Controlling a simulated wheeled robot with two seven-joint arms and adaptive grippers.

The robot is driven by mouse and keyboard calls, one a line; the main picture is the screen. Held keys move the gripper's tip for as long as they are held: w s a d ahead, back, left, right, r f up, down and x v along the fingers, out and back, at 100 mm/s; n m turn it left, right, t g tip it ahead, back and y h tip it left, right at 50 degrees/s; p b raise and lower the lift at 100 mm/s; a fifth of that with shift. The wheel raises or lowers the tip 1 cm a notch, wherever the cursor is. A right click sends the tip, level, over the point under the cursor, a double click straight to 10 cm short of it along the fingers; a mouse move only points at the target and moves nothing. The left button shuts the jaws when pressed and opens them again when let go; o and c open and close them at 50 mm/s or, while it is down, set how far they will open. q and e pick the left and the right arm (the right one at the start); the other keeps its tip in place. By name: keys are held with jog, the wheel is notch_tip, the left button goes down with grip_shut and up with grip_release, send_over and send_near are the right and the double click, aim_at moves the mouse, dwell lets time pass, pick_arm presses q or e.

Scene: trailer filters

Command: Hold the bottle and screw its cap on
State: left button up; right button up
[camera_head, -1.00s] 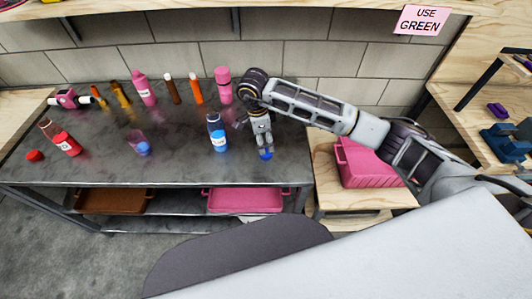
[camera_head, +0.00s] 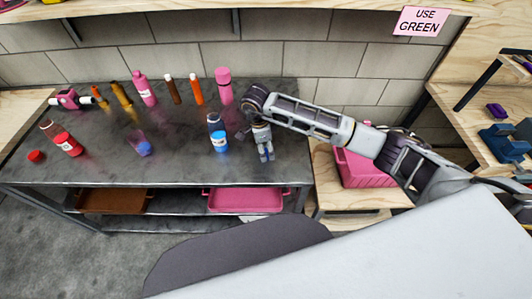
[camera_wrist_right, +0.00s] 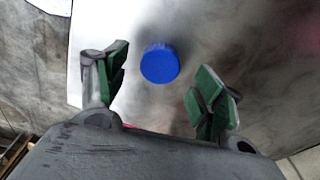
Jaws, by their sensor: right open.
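A bottle labelled BLUE (camera_head: 219,140) stands on the metal table, left of my right gripper. Its neck looks grey, and I cannot make out a cap on it. My right gripper (camera_head: 265,157) points down near the table's right end, apart from the bottle. In the right wrist view (camera_wrist_right: 158,85) its green-padded fingers are spread wide and empty. A round blue cap (camera_wrist_right: 160,63) shows there on the grey surface, between and beyond the fingertips. In the head view I cannot make out the cap near the fingers. My left gripper is not in view.
The metal table (camera_head: 100,165) holds a red-labelled bottle (camera_head: 68,144), a red cap (camera_head: 36,156) and a small purple-blue item (camera_head: 144,149). Several tall bottles and tubes line its back. A pink crate (camera_head: 365,168) stands at the right. The front middle of the table is clear.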

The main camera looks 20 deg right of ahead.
jog(key=shift+d+f, duration=0.15)
jog(key=shift+f, duration=1.15)
jog(key=c, duration=0.8)
